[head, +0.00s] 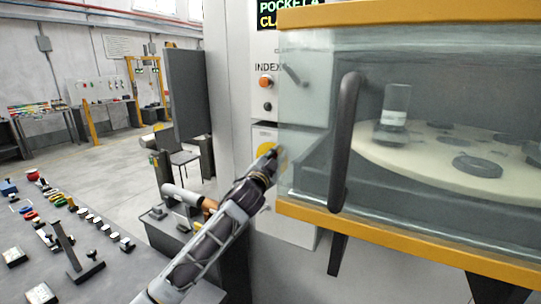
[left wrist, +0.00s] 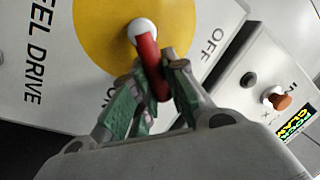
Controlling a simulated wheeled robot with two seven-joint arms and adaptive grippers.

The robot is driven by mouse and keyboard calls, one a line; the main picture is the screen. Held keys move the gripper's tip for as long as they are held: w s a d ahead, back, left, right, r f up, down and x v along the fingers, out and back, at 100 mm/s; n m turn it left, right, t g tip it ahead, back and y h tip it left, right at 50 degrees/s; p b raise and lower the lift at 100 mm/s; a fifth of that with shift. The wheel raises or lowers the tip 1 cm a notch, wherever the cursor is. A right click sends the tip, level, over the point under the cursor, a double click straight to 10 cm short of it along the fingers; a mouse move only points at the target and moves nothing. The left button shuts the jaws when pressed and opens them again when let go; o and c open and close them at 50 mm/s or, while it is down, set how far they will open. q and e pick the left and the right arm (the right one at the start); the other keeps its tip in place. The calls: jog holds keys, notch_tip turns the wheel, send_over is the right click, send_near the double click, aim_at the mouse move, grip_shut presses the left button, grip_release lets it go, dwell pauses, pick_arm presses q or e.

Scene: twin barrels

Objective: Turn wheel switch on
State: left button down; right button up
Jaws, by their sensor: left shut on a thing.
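The wheel switch is a red lever (left wrist: 151,62) on a yellow disc (left wrist: 95,32), on a white panel lettered "WHEEL DRIVE". In the left wrist view the lever points down from its pale hub, between the "OFF" mark on the right and the partly hidden "ON" mark on the lower left. My left gripper (left wrist: 155,85) is shut on the red lever, with green-padded fingers on both sides of it. In the head view my left gripper (head: 270,155) reaches the panel and covers most of the yellow disc (head: 281,158). My right gripper is not in view.
A glass-fronted cabinet with a dark vertical handle (head: 345,140) and yellow edges stands close to the right of my left gripper. An orange button (head: 266,82) sits above the switch. A table (head: 110,270) with several small parts is at the lower left.

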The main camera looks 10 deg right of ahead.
pick_arm(q)
jog(key=shift+s+d+f+m+g+h, duration=0.2)
jog(key=shift+f+m+h, duration=0.35)
jog(key=shift+m, duration=1.25)
jog(key=shift+s+d+f+m+g+h, duration=0.2)
jog(key=shift+f+m, duration=0.5)
jog(key=shift+m, duration=1.1)
jog(key=shift+s+d+f+m+g+h, duration=0.15)
jog(key=shift+f+m+h, duration=0.45)
jog(key=shift+m, duration=1.2)
jog(key=shift+d, duration=0.1)
jog(key=c, duration=1.4)
grip_release()
jog(key=v, duration=1.2)
jog(key=shift+w, duration=0.1)
jog(key=shift+f, duration=0.15)
